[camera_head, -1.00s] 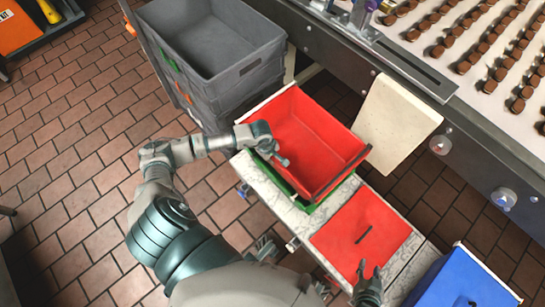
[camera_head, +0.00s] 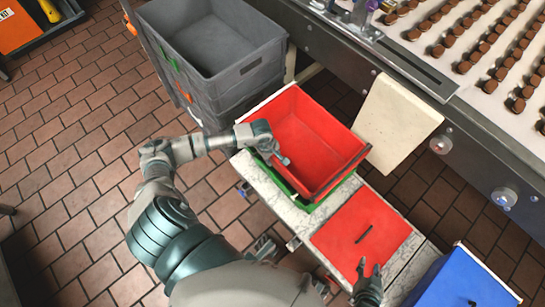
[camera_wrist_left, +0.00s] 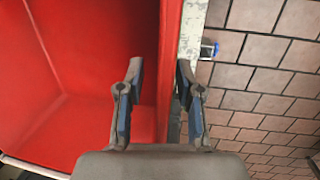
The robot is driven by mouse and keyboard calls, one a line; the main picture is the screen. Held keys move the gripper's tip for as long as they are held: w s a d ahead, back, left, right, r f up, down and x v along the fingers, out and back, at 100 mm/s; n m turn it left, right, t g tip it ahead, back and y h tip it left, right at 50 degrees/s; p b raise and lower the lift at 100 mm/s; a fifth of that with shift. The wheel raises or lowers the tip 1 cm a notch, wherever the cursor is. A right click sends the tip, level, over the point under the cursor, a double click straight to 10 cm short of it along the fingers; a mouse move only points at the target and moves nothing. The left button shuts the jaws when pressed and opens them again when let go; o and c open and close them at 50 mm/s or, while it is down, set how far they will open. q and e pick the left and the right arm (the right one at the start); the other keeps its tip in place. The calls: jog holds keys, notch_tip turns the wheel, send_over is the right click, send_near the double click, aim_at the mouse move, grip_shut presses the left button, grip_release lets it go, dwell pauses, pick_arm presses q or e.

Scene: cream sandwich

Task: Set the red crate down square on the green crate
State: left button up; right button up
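The red crate (camera_head: 315,135) sits over the green crate (camera_head: 295,196) on the marbled stand. Green shows along the red crate's left and near sides; I cannot tell if the rims meet evenly all round. My left gripper (camera_head: 276,155) is at the red crate's left wall. In the left wrist view, the fingers (camera_wrist_left: 160,82) stand apart on either side of the red wall (camera_wrist_left: 171,60), with a gap between the left finger and the wall. My right gripper (camera_head: 369,270) is apart from both crates, at the near edge of the red panel, fingers spread and empty.
A red panel (camera_head: 345,235) with a dark slot lies right of the crates, then a blue crate (camera_head: 455,285). Stacked grey crates (camera_head: 215,85) stand behind left. A cream board (camera_head: 398,120) and conveyor (camera_head: 470,100) bound the far right. Brick floor is open at left.

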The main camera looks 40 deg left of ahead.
pick_arm(q)
jog(key=shift+s+f, duration=0.15)
jog(key=shift+a+r, duration=0.15)
jog(key=shift+r, duration=0.25)
notch_tip(320, 180, up, 11)
jog(key=s+a, duration=0.1)
jog(key=shift+a, duration=0.15)
jog(key=shift+s, duration=0.1)
